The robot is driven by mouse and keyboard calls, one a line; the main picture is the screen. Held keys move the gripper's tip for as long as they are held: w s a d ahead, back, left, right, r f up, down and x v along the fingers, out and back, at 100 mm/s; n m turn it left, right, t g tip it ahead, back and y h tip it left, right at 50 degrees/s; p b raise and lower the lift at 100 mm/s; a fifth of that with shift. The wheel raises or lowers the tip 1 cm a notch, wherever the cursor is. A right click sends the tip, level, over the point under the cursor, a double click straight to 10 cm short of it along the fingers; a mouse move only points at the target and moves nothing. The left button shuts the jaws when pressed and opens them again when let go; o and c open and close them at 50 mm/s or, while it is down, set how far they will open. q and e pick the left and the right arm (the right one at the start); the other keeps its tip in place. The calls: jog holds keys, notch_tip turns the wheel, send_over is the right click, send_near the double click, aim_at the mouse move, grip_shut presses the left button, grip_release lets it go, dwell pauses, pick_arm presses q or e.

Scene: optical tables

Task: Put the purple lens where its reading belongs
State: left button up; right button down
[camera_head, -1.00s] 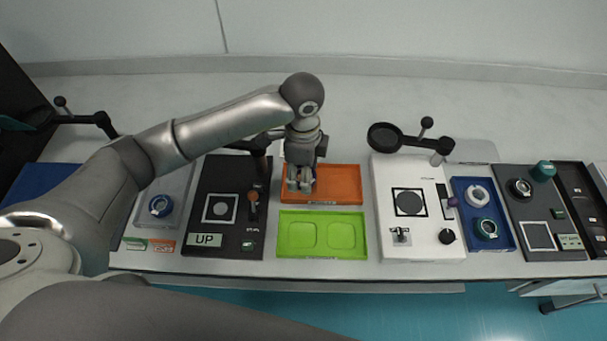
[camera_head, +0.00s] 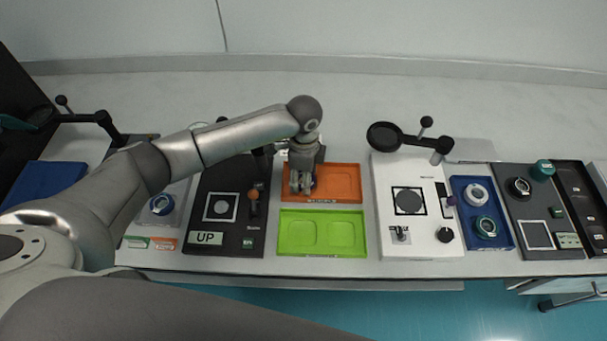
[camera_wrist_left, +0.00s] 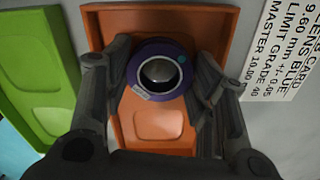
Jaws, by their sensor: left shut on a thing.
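The purple lens (camera_wrist_left: 138,60), a purple ring with a dark glass centre, a small white label and a teal dot, sits between the two fingers of my left gripper (camera_wrist_left: 160,88) in the left wrist view. The gripper is shut on it. In the head view my left gripper (camera_head: 301,189) is at the left part of the orange tray (camera_head: 338,201) and mostly hides the lens. The orange tray (camera_wrist_left: 220,20) lies beneath the lens in the wrist view; I cannot tell whether the lens touches it. My right gripper is not in view.
A green tray (camera_head: 322,252) with two recesses lies in front. A black device (camera_head: 230,177) showing "UP" stands left, a white device (camera_head: 387,222) right. Farther right is a blue tray (camera_head: 462,226) with two ringed lenses. A printed lens card (camera_wrist_left: 285,45) lies beside the orange tray.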

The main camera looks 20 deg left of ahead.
pick_arm(q)
jog(key=shift+f, duration=0.1)
jog(key=o, duration=0.8)
jog(key=shift+c, duration=0.2)
notch_tip(320, 180, up, 12)
jog(key=shift+b, duration=0.45)
